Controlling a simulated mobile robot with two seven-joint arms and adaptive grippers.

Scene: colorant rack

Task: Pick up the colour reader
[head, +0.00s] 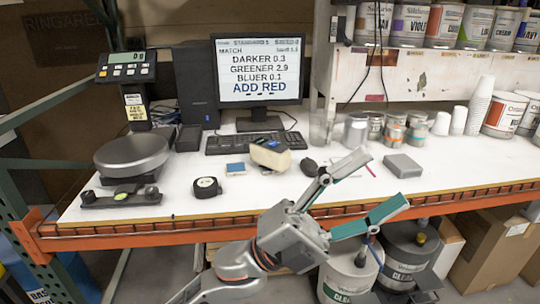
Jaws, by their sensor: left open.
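The colour reader (271,155) looks like the cream block with a dark top and a small blue patch, at the middle of the white bench in the head view. It rests on the bench in front of the keyboard, slightly angled. My left gripper (386,179) is open and empty. Its two teal-padded fingers spread toward the right, over the bench's front edge, to the right of and nearer than the reader. The gripper does not touch the reader. My right gripper is not in view.
A blue sample card (235,168), a tape measure (207,187) and a dark rounded item (309,167) lie near the reader. A monitor (258,70) reads "ADD RED". A scale (132,153) stands left. A grey box (402,166) and several small cans are right. Buckets stand below.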

